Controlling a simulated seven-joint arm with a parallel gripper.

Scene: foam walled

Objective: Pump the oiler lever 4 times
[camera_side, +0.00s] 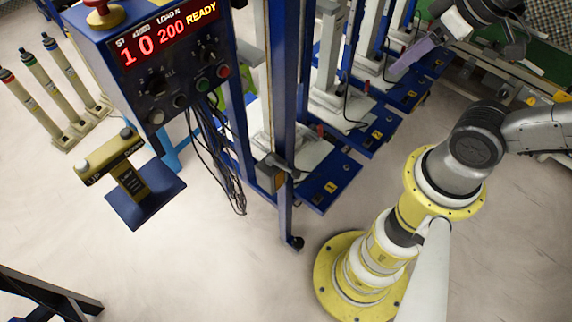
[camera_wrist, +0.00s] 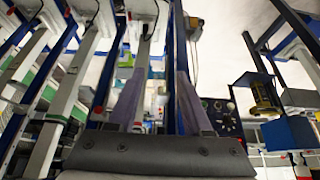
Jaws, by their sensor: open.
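My gripper (camera_side: 397,68) is at the upper right in the side view, its grey-purple fingers reaching down and left. In the wrist view my gripper (camera_wrist: 162,74) shows two fingers spread apart with nothing between them. It is apart from everything around it. I cannot clearly make out the oiler lever. A small beige box (camera_side: 270,173) with a thin rod beside it is fixed low on the blue frame in the side view; it may be the oiler, but it is too small to be sure. My gripper is well up and to the right of it in the picture.
A blue control box (camera_side: 165,60) reads READY; its dials and buttons (camera_wrist: 220,112) show in the wrist view. A two-button UP/DOWN stand (camera_side: 130,170) is below it. Loose cables (camera_side: 222,165) hang near the blue post (camera_side: 287,110). The floor (camera_side: 230,275) in front is clear.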

